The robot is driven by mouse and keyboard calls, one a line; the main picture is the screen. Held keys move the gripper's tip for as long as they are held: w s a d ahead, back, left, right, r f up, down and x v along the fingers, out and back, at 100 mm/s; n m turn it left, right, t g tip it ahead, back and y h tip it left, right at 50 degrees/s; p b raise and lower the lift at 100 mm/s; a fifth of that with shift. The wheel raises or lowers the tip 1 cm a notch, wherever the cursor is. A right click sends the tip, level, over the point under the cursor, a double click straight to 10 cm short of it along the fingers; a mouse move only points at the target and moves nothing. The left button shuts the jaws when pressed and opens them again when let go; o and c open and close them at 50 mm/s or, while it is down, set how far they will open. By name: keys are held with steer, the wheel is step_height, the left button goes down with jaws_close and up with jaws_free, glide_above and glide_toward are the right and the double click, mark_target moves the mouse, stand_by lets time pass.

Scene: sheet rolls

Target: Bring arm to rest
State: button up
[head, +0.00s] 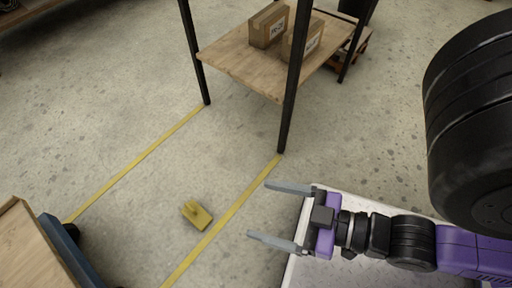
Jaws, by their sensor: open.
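My gripper (256,212) is at the right of the head view, at the end of my black and purple arm. Its two grey fingers are spread apart and point left. Nothing is between them. The arm stretches in from the right edge, over a pale flat surface (322,268). The fingertips are over the bare floor, near a yellow floor line.
A wooden shelf (235,62) on black posts holds cardboard boxes (268,27) at the top. A small yellow object (197,214) lies on the concrete floor between two yellow lines (225,219). A wooden-topped bench (28,255) is at lower left. Open floor lies between.

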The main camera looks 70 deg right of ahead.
steer(key=shift+o, duration=0.4)
step_height(320, 180, up, 37)
steer(key=p, duration=3.7)
